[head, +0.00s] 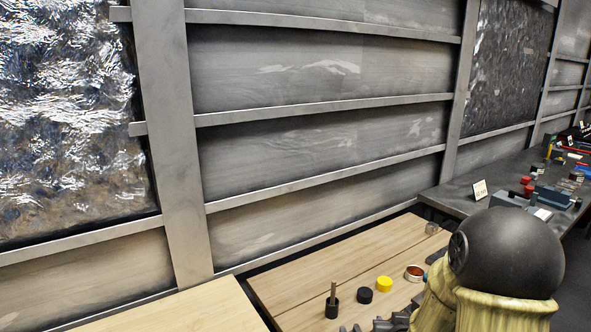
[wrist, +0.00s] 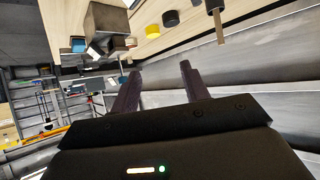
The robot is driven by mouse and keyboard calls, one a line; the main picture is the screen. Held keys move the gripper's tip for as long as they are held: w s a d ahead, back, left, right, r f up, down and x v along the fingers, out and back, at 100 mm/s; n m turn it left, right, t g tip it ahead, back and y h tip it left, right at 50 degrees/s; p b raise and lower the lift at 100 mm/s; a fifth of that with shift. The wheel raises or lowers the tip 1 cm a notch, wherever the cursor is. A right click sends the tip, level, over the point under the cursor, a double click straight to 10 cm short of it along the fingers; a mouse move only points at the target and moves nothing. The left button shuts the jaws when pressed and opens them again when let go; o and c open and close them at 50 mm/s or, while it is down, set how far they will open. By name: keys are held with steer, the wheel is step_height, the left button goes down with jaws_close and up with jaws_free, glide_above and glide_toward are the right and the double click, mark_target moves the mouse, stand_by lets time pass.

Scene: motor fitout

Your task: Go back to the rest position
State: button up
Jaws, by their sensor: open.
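My gripper (wrist: 158,92) shows in the wrist view with its two dark fingers apart and nothing between them. In the head view my arm covers the lower right, and the gripper's fingertips cannot be made out there. The wrist view is turned over, so the wooden bench lies along its top edge. The fingers are clear of the bench and the things on it.
On the wooden bench (head: 300,290) stand a black cup with a stick (head: 332,305), a black cylinder (head: 365,296), a yellow cylinder (head: 384,284) and a copper-lined ring (head: 415,273). A dark bench (head: 455,197) with small parts lies behind. A panelled wall (head: 320,130) runs alongside.

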steer(key=s+a+r+n+g+y+p, duration=0.1)
steer(key=s+a+g, duration=0.3)
steer(key=s, duration=0.4)
steer(key=s+a+r+n+g+y+p, duration=0.1)
steer(key=s+a+r+g, duration=0.3)
steer(key=s, duration=0.5)
steer(key=shift+s+r+g+p, duration=0.25)
steer(key=shift+g+p, duration=0.15)
steer(key=shift+p, duration=0.25)
steer(key=shift+w+d, duration=0.1)
